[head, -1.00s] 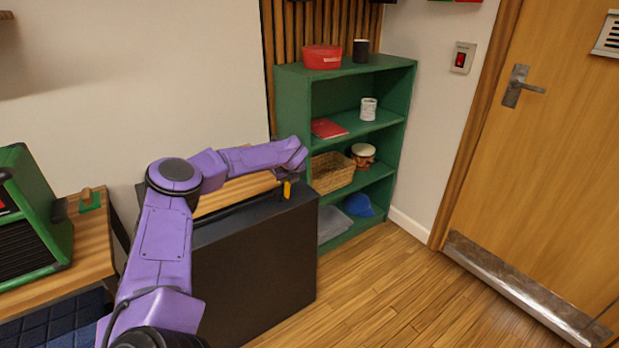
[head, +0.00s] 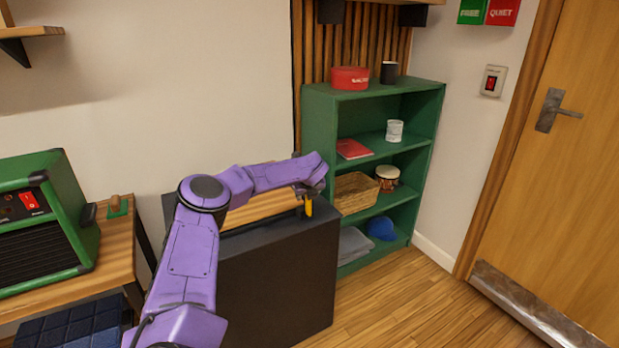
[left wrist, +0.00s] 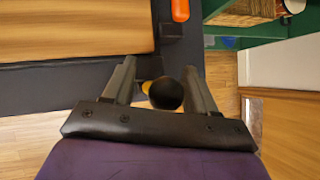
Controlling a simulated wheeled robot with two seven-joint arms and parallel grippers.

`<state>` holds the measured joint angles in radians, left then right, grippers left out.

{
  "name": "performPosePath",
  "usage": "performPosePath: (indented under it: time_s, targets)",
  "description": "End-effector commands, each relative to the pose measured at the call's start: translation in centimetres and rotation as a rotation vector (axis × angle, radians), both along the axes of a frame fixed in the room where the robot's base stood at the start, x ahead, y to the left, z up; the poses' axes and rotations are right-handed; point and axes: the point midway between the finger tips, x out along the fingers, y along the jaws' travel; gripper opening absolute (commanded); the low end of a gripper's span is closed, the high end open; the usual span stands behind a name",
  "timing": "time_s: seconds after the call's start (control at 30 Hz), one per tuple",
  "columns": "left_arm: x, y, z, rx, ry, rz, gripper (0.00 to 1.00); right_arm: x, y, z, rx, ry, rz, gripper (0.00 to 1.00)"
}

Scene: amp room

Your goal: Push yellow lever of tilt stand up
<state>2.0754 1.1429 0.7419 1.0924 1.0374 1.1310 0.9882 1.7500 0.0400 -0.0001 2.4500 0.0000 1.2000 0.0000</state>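The tilt stand (head: 275,270) is a dark box with a wooden panel on top, left of the green shelf. Its yellow lever (head: 308,207) shows at the top right edge, just below the end of my left arm in the head view. In the left wrist view, a dark round knob (left wrist: 166,93) with bits of yellow beside it lies between the fingers of my left gripper (left wrist: 160,80). The fingers are apart, with a gap beside the knob; whether either touches it is unclear. An orange rounded piece (left wrist: 180,9) shows at the top edge. My right gripper is out of view.
A green shelf (head: 322,140) with several objects stands just right of the stand. A green amp (head: 40,220) sits on a wooden table (head: 118,240) at the left. Open wooden floor (head: 420,300) lies to the right, before the door (head: 545,200).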

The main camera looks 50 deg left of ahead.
Motion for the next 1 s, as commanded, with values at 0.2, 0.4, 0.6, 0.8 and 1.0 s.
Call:
performPosePath:
  time_s: [0.2,0.4,0.6,0.8,1.0]
  targets:
    - [0.3,-0.3,0.2,-0.001,-0.004,-0.005,0.58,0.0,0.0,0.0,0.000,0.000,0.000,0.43]
    - [-0.1,-1.0,1.5,-0.002,-0.008,-0.007,0.58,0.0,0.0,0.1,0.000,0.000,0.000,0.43]
    - [-1.7,-3.4,5.3,-0.004,-0.012,-0.007,0.58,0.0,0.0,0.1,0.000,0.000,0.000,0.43]
    - [-2.9,-5.2,7.9,-0.004,-0.006,-0.004,0.58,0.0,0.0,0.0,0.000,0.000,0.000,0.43]
    - [-3.3,-5.5,8.4,-0.002,-0.002,-0.003,0.58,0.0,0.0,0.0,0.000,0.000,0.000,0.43]
